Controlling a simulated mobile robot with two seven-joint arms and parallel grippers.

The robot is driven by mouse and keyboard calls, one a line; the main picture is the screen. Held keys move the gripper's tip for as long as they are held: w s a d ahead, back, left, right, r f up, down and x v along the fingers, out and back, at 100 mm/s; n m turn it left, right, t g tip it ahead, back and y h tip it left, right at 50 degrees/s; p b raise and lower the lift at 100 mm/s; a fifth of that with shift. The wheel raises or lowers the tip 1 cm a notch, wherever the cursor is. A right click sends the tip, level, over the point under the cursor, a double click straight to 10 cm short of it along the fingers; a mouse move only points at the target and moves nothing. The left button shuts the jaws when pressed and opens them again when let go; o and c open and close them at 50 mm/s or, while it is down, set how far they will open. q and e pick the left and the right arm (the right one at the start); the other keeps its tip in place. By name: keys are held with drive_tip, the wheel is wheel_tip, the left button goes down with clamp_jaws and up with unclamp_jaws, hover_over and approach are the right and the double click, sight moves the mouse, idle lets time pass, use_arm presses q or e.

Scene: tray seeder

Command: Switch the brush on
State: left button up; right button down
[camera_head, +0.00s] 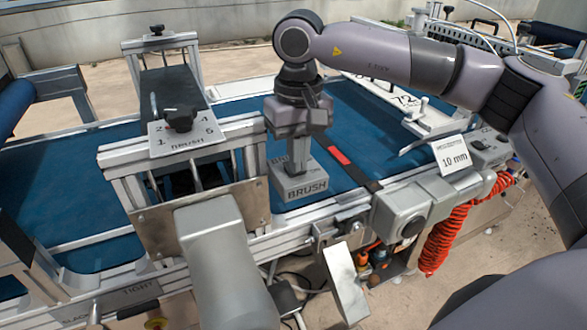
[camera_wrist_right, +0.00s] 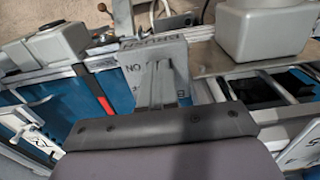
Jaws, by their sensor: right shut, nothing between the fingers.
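The grey brush switch box (camera_head: 303,188), marked BRUSH on its front, is mounted at the near rail of the seeder beside the blue belt. My right gripper (camera_head: 300,158) points down over the top of this box, its fingers shut with nothing between them. In the right wrist view the box (camera_wrist_right: 180,60) lies under the shut fingertips (camera_wrist_right: 158,72), with lettering beside them. The fingers and wrist hide the switch itself, so its position and any contact cannot be told. My left gripper is not in view.
A plate marked BRUSH with a dark knob (camera_head: 181,118) sits on the frame to the left. A large grey housing (camera_head: 222,262) stands in front. A grey box with a round dark part (camera_head: 405,207) and a red coiled hose (camera_head: 452,240) are right of the switch box.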

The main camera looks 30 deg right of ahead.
drive_tip(key=shift+f, duration=0.3)
drive_tip(key=shift+r, duration=0.1)
drive_tip(key=shift+r+p, duration=2.45)
drive_tip(key=shift+r, duration=1.05)
